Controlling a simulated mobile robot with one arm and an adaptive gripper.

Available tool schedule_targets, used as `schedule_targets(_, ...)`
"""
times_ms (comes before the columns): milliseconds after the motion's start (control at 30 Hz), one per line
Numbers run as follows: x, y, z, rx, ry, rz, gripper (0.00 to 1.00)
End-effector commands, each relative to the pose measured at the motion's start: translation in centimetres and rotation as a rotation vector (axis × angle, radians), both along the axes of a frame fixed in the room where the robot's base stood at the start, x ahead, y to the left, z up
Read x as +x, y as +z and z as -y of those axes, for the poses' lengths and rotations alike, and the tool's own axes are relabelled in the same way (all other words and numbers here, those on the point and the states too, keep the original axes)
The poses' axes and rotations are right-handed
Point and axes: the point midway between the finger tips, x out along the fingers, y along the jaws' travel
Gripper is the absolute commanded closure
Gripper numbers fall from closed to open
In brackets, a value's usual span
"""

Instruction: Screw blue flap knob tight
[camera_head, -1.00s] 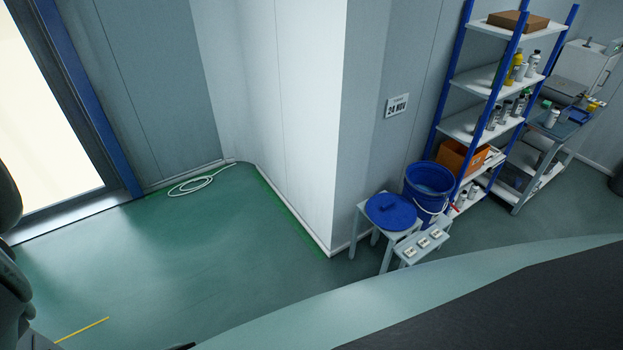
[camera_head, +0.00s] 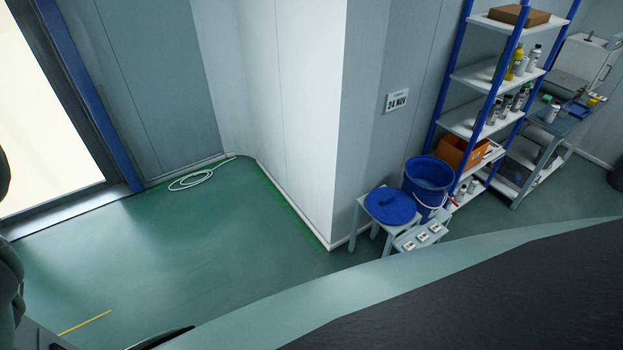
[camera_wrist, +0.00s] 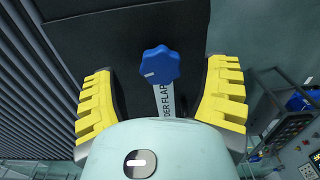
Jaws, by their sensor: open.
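The blue flap knob (camera_wrist: 160,65) shows in the wrist view, a lobed star shape with a white mark on its left side. It sits on a dark panel (camera_wrist: 130,35), above a pale label strip (camera_wrist: 166,102) whose visible letters read "DER FLAP". My gripper (camera_wrist: 162,92) is open, with its two yellow ridged fingers apart to the left and right of the knob. Neither finger appears to touch the knob. The knob does not show in the head view.
In the head view, a blue bucket (camera_head: 428,181), a stool with a blue lid (camera_head: 390,206) and a shelf rack (camera_head: 478,122) stand at right. A white hose coil (camera_head: 190,180) lies on the green floor. In the wrist view, a control panel (camera_wrist: 292,140) is at right.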

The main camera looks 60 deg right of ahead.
Motion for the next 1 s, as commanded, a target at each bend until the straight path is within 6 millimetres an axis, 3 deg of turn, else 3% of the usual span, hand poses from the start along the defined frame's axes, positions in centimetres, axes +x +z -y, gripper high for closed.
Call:
schedule_targets(400,-0.1,-1.5,0.1,-0.001,-0.003,-0.004,0.26)
schedule_targets(733,-0.1,-1.6,0.1,0.001,-0.003,-0.003,0.23)
schedule_targets(1000,-0.1,-1.5,0.1,0.002,-0.003,-0.002,0.51)
